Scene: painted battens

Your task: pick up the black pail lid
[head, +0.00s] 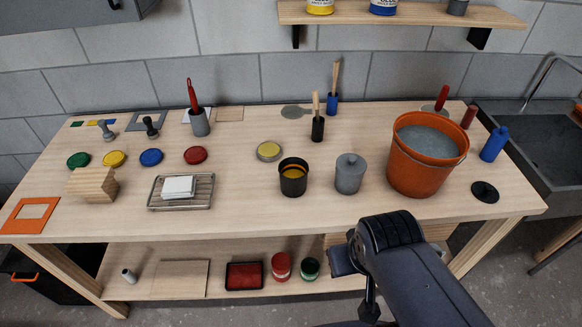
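The black pail lid (485,191) is a flat round black disc with a small raised knob. It lies on the right end of the workbench top, near the front edge, to the right of the orange bucket (412,178). Nothing covers it. My arm comes in from the lower right, in front of the bench, with its dark joint to the left of the lid and lower in the picture. I cannot make out my gripper's fingers. An open black pot (293,186) with yellow paint inside stands mid-bench, beside a lidded grey pot (350,176).
A blue bottle (494,144) and a dark red cylinder (468,117) stand behind the lid. A grey sink (535,150) adjoins the bench on the right. A wire rack (181,204) and wood blocks (92,184) are at left. The front middle of the bench is clear.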

